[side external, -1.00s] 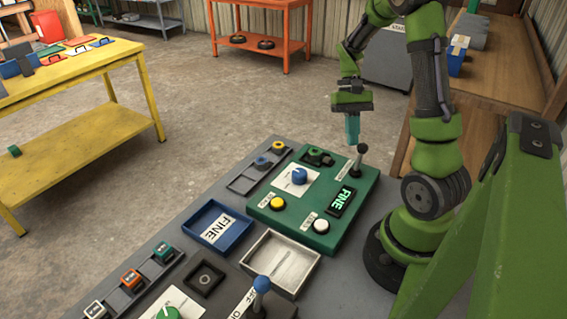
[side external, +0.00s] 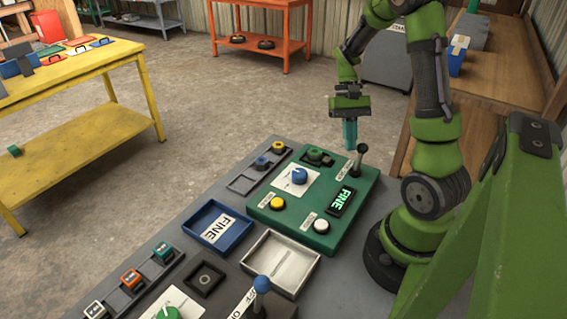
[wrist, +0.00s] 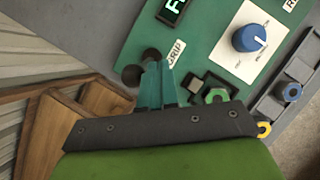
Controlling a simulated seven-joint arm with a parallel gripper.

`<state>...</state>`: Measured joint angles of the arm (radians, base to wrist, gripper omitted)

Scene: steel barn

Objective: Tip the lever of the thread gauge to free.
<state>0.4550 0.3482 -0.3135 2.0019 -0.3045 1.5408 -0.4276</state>
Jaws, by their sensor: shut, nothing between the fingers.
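The thread gauge is a green box (side external: 265,215) with a lit display (side external: 341,201) reading FINE, a blue knob (side external: 299,175), a yellow button (side external: 277,203) and a white button (side external: 321,226). Its dark ball-topped lever (side external: 361,150) stands at the back right corner, roughly upright. In the wrist view the lever's ball (wrist: 132,76) shows just left of my fingertips, near a label ending in RIP. My gripper (side external: 350,146) is shut and empty, pointing down beside the lever; in the wrist view its fingertips (wrist: 156,68) are together. I cannot tell whether they touch the lever.
A green nut (side external: 315,154) sits in a dark holder on the box, near my fingers. A nut rack (side external: 243,184), a blue tray (side external: 240,232) marked FINE, a pale tray (side external: 262,264) and a blue-ball lever (side external: 261,284) share the grey bench.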

